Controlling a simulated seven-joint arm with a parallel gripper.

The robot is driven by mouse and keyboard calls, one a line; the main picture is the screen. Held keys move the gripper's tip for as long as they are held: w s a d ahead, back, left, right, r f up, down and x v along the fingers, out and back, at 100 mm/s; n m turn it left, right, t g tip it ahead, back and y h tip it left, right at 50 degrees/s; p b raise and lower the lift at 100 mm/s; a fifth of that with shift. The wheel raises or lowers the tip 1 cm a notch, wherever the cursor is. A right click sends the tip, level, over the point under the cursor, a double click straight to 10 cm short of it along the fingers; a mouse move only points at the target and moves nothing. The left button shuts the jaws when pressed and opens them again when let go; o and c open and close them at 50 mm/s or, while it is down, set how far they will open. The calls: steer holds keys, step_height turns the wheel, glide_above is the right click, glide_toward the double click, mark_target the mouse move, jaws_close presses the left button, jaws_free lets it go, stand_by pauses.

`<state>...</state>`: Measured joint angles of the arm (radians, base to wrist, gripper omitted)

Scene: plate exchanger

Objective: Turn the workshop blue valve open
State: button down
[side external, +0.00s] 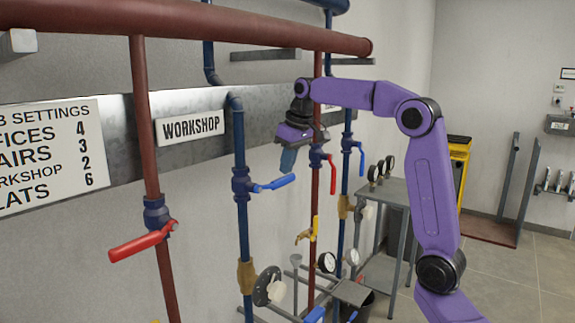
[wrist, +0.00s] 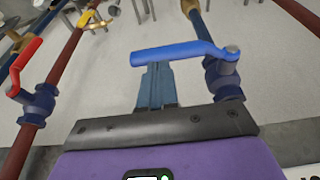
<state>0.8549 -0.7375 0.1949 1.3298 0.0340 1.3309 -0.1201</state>
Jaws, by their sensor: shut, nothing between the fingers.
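The workshop blue valve has a blue lever handle (side external: 277,183) on a dark blue body (side external: 241,184), on the blue pipe below the WORKSHOP sign (side external: 190,127). The lever sticks out to the right, across the vertical pipe. In the wrist view the lever (wrist: 178,53) crosses above the fingertips, with its body (wrist: 224,82) at the right. My gripper (side external: 287,168) is shut and empty, pointing down just above the lever's free end. In the wrist view my gripper (wrist: 157,70) has its tips at the lever's edge. I cannot tell whether they touch.
A red pipe with a red-handled valve (side external: 143,242) stands to the left. Behind my gripper are another red lever (side external: 332,174) and blue lever (side external: 361,160). A grey table (side external: 395,190) stands right.

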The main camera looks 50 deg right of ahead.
steer(key=shift+f, duration=0.2)
stand_by(0.4)
